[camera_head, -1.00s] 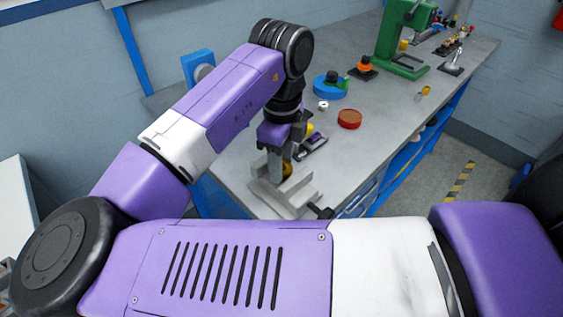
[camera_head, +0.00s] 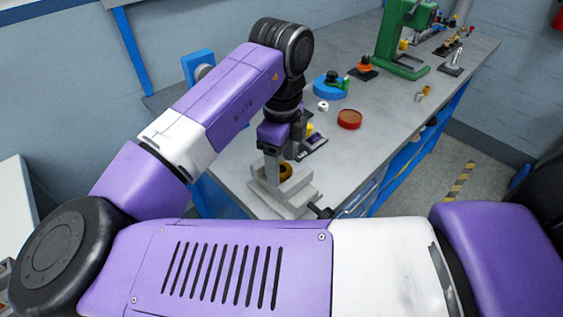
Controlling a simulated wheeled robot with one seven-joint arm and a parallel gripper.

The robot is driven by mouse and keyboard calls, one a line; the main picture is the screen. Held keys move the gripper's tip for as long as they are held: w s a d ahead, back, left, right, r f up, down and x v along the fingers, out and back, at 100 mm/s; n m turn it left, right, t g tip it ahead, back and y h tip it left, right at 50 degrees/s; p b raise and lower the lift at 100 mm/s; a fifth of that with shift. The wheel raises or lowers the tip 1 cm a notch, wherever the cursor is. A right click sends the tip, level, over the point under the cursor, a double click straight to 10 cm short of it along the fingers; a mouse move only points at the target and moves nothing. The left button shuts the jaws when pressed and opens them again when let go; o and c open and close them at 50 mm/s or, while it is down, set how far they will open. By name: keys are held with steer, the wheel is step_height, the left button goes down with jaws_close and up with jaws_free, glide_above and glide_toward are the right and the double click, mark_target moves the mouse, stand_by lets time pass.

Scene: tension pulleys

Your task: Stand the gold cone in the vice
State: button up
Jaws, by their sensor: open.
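The grey vice (camera_head: 292,204) stands on the near end of the workbench, below my arm. The gold cone (camera_head: 286,171) shows only in part, at the vice's jaws and partly hidden by my gripper and the vice. It looks upright between the jaws, but I cannot see its base. My gripper (camera_head: 279,166) points down over the vice with its fingers apart, close around or beside the cone. I cannot tell whether a finger still touches it.
A small dark device (camera_head: 314,143) lies just behind the vice. A red round dish (camera_head: 349,119), a white nut-like piece (camera_head: 323,106) and a blue round base (camera_head: 329,87) stand farther back. A green press (camera_head: 402,45) stands beyond. The bench right of the dish is mostly clear.

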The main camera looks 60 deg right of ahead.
step_height(320, 180, up, 12)
steer(key=shift+f, duration=0.2)
stand_by(0.7)
